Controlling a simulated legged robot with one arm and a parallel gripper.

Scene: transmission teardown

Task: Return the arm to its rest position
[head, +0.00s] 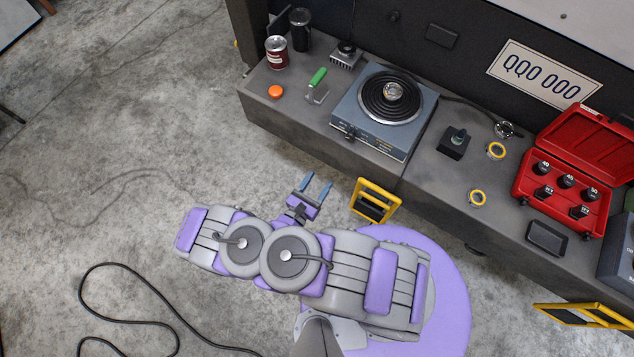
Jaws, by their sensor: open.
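My gripper (317,187) is open and empty, with its two blue fingers spread apart. It hangs over the concrete floor just in front of the workbench's front edge, below the hot plate in the picture. My purple and grey arm is folded close above my own purple base. Nothing is between the fingers.
The floor (110,130) at left is mostly clear.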

